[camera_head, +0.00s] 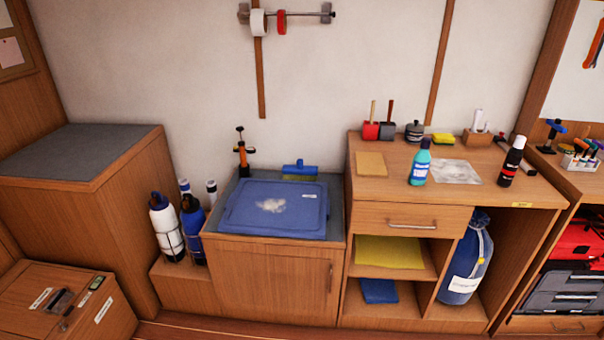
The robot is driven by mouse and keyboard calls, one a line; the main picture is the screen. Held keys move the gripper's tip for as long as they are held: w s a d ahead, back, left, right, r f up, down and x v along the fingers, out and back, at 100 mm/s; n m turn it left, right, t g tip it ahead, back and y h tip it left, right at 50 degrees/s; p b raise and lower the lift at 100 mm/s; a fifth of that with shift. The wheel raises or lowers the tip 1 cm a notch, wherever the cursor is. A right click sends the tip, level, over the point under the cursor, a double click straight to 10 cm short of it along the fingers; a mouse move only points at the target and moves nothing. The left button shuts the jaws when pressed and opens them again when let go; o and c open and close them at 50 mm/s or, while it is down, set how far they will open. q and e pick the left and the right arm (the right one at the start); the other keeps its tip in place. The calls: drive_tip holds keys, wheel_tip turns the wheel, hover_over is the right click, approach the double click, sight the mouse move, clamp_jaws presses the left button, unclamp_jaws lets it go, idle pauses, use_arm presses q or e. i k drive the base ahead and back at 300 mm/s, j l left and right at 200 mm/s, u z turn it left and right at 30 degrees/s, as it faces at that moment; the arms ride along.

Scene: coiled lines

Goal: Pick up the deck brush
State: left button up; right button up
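What looks like the deck brush (300,168) has a blue top with a short raised grip and a yellowish-green lower part. It sits at the back of the low middle cabinet (275,280), near the wall. The blue lid or tray (272,208) with a pale patch lies in front of it and may hide its lower edge. Neither of my grippers is in view.
An orange and black pump-like tool (243,155) stands left of the brush. The taller wooden cabinet (412,216) on the right holds bottles, a sponge (443,140) and red and grey holders. Bottles (166,228) stand at the left. A wall rail (300,14) hangs above.

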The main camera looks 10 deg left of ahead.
sight(308, 172)
drive_tip(key=i+j, duration=0.2)
drive_tip(key=i, duration=0.15)
drive_tip(key=i+j, duration=0.25)
drive_tip(key=i+z, duration=0.15)
drive_tip(key=z, duration=1.2)
